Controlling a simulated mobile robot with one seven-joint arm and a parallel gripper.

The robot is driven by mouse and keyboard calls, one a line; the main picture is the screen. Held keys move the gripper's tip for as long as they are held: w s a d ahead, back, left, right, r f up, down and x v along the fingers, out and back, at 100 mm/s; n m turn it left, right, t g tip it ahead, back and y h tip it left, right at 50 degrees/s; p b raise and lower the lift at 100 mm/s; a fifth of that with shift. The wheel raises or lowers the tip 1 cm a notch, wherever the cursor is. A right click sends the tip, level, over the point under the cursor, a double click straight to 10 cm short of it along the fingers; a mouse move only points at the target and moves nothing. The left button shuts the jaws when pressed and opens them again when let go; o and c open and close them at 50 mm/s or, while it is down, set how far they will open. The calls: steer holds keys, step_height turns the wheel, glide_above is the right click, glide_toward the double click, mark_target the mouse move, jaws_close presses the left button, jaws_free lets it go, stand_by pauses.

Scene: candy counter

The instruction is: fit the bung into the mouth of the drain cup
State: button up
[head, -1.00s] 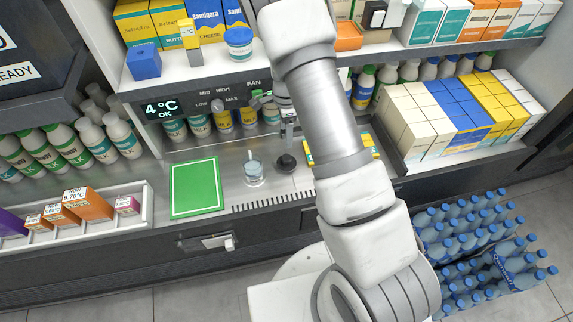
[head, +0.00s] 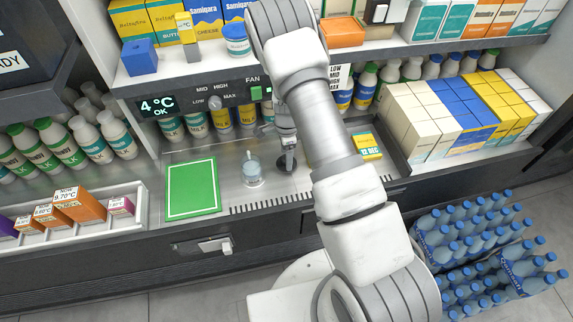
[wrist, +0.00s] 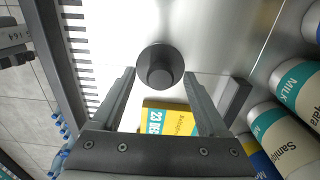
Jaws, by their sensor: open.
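The bung (head: 287,164) is a dark round piece with a raised knob. It stands on the metal counter, and the wrist view shows it from above (wrist: 160,66). My gripper (head: 287,148) is above it, pointing down. In the wrist view my gripper (wrist: 159,76) is open, with one fingertip to each side of the bung's knob and nothing held. Whether the fingers touch it cannot be told. The drain cup (head: 253,174), a small clear bluish cup with a pale upright piece, stands just left of the bung. It is not seen in the wrist view.
A green mat (head: 193,189) lies left of the cup. A yellow carton (head: 368,147) lies right of my gripper, also in the wrist view (wrist: 168,118). Milk bottles (head: 221,118) line the back under the control strip (head: 190,103). A slotted grille (head: 268,204) runs along the front.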

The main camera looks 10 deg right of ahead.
steer(key=shift+r, duration=0.1)
jaws_close()
steer(key=shift+r, duration=0.1)
stand_by(0.3)
